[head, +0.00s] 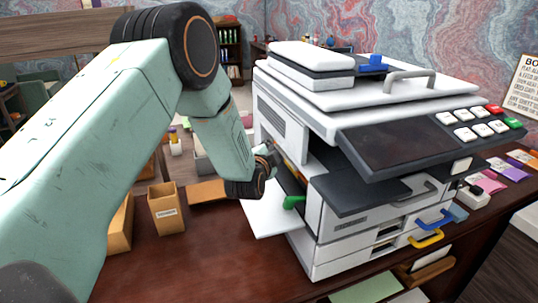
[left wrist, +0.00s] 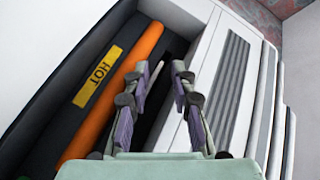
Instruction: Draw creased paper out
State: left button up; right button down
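A white office printer (head: 290,123) stands on the desk with its left side open. In the left wrist view the opening shows an orange roller (left wrist: 100,105), a yellow label reading HOT (left wrist: 97,76) and a dark slot. My right gripper is not in view.
A white flap (head: 268,219) extends from the printer's side below my gripper, near a green lever (head: 293,202). A cardboard box (head: 167,210) stands to the left. Blue (head: 436,220) and yellow (head: 427,240) handles stick out at the printer's front. The front left desk is clear.

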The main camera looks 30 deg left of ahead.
pick_arm(q)
jog(key=shift+d+x, duration=0.25)
jog(key=shift+x, duration=0.85)
jog(key=shift+w+a+f, duration=0.2)
jog(key=shift+w, duration=0.1)
jog(key=shift+s+a+r, duration=0.1)
jog(key=shift+r, duration=0.05)
jog(key=shift+c, duration=1.2)
grip_shut()
